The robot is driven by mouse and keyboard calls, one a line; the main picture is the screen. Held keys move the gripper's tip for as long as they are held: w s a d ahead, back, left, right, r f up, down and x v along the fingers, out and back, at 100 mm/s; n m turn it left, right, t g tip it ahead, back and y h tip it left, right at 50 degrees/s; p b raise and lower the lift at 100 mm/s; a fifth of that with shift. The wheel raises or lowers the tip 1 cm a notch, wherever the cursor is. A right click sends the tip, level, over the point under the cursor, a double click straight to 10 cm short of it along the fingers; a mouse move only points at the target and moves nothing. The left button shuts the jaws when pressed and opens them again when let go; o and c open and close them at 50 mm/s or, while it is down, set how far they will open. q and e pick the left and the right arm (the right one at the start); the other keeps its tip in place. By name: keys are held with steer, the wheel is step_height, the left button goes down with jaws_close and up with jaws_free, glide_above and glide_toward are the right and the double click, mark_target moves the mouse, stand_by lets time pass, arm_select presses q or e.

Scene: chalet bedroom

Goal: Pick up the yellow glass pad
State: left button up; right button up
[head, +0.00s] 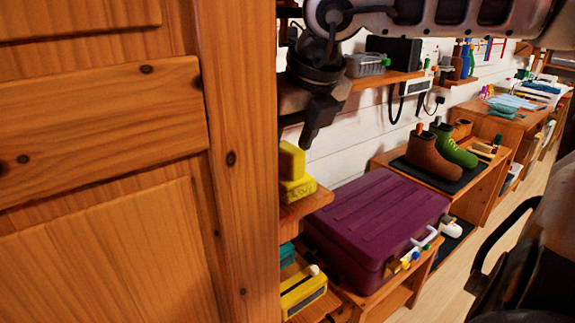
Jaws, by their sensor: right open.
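A yellow block-like piece (292,161) stands on a small wooden shelf (306,206) just right of the tall wooden panel. A second yellow piece (297,190) lies flat under it; I cannot tell from here which one is the glass pad. The panel's edge cuts off their left side. My right gripper (305,124) hangs from the arm at the top, above the yellow pieces and apart from them. It is open and holds nothing visible; part of it is hidden by the panel edge. My left gripper does not show.
The wooden panel (110,180) fills the left side. A purple suitcase (375,220) lies right of the small shelf. Below are a yellow-and-black item (303,290) and a teal item (287,255). Boots (432,157) stand behind. A wall shelf holds a grey box (366,65).

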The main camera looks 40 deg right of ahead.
steer(key=shift+x, duration=1.15)
steer(key=shift+s, duration=0.15)
steer(key=c, duration=1.1)
